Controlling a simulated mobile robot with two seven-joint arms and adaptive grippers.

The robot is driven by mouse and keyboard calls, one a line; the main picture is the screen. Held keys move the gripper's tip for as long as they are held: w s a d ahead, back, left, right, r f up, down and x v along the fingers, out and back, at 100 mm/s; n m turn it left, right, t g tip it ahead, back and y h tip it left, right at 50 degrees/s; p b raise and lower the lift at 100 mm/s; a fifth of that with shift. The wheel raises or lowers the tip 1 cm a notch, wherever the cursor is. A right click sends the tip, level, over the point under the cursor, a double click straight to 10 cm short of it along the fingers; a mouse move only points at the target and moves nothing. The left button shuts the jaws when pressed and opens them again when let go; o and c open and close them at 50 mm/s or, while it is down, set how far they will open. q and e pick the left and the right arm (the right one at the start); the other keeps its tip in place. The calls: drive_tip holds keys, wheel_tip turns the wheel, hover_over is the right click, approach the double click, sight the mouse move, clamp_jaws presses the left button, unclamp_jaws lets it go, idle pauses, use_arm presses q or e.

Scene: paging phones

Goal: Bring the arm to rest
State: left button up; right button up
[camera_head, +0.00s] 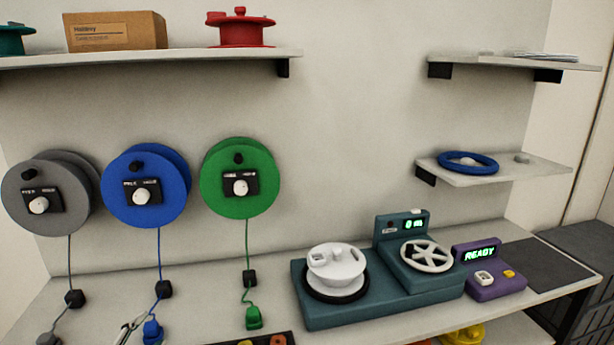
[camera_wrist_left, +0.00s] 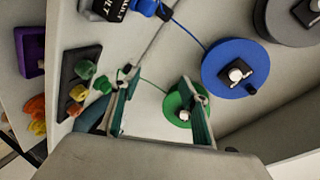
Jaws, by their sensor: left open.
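My left gripper (camera_head: 128,330) shows only as a small fingertip part at the bottom edge of the head view, left of the blue plug (camera_head: 153,331). In the left wrist view the left gripper (camera_wrist_left: 158,82) is open, with its two fingers apart and nothing seen between them but the wall and part of the green reel (camera_wrist_left: 175,104) beyond. The rest of the left arm is out of the head view. My right gripper is in neither view.
Grey (camera_head: 45,190), blue (camera_head: 145,170) and green (camera_head: 238,175) reels hang on the wall, with cords down to plugs. A teal machine (camera_head: 340,312) and a purple READY box (camera_head: 488,270) stand on the counter. Shelves (camera_head: 150,58) are above.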

use_arm(q)
drive_tip(key=s+d+f+n+g+h, duration=0.1)
drive_tip(key=s+d+f+n, duration=0.3)
drive_tip(key=s+f, duration=0.6)
drive_tip(key=s+d+f+n+g+h, duration=0.2)
drive_tip(key=s+d+f, duration=0.6)
drive_tip(key=f, duration=0.9)
drive_tip(key=s+n+g, duration=0.1)
drive_tip(key=s+n, duration=0.1)
drive_tip(key=s, duration=0.1)
drive_tip(key=shift+s+f, duration=0.15)
drive_tip(key=shift+s, duration=0.15)
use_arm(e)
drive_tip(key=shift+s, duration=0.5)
use_arm(q)
drive_tip(key=shift+d, duration=0.1)
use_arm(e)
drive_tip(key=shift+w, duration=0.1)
